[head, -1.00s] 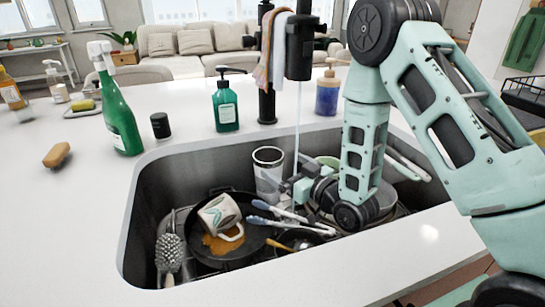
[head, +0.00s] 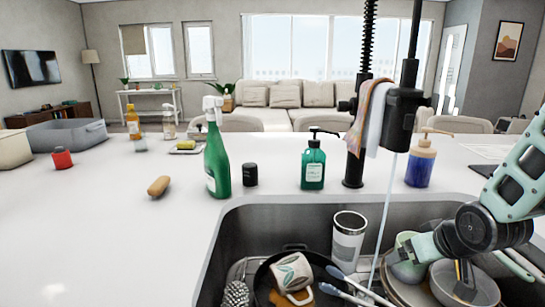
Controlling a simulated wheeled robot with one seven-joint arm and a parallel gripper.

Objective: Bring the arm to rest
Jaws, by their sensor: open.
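My mint-green arm comes in from the right edge of the head view. Its dark wrist joint hangs over the right part of the sink. My gripper (head: 408,248) points left, above or beside a green bowl (head: 407,270). It is open, with nothing seen held in it. Its fingertips are small and partly lost against the bowl, so I cannot tell whether they touch it.
The sink (head: 225,255) holds a steel tumbler (head: 348,240), a mug (head: 292,272) in a dark pan, brushes and a grey pot (head: 478,287). Water runs from the black faucet (head: 402,118). Bottles stand behind; the left counter (head: 100,220) is mostly clear.

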